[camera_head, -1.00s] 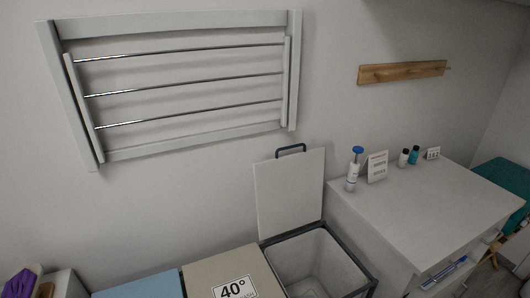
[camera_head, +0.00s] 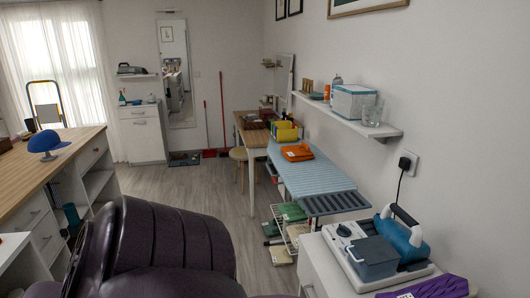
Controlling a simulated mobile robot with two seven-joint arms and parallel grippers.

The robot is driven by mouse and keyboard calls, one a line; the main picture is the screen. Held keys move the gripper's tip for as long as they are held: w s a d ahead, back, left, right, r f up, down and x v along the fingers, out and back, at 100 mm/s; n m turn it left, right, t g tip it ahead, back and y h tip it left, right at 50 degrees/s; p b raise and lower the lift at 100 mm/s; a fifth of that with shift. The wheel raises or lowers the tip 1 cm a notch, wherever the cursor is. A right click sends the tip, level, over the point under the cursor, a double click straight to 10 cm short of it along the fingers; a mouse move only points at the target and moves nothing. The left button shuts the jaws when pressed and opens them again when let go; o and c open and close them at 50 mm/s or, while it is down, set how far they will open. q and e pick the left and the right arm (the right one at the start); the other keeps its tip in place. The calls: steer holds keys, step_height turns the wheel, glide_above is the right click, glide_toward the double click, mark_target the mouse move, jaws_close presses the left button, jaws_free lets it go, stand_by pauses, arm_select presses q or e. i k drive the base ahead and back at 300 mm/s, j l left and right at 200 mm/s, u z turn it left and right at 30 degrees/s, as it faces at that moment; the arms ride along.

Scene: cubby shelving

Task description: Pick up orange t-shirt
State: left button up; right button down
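A folded orange cloth (camera_head: 298,152), which looks like the orange t-shirt, lies flat on the light blue ironing board (camera_head: 312,178) in the middle distance. It is near the board's far end, and nothing covers it. Neither of my grippers shows in the head view, so I cannot see whether they are open or shut.
A steam iron (camera_head: 402,238) stands at the near right. A wall shelf (camera_head: 345,118) overhangs the board.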

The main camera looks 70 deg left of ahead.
mark_target(294, 153)
steer(key=u, duration=2.15)
steer(key=i+j, duration=0.55)
steer(key=i, duration=0.15)
steer(key=i+j, duration=0.5)
steer(key=i, duration=0.2)
steer(key=i+j, duration=0.55)
steer(key=i, duration=0.15)
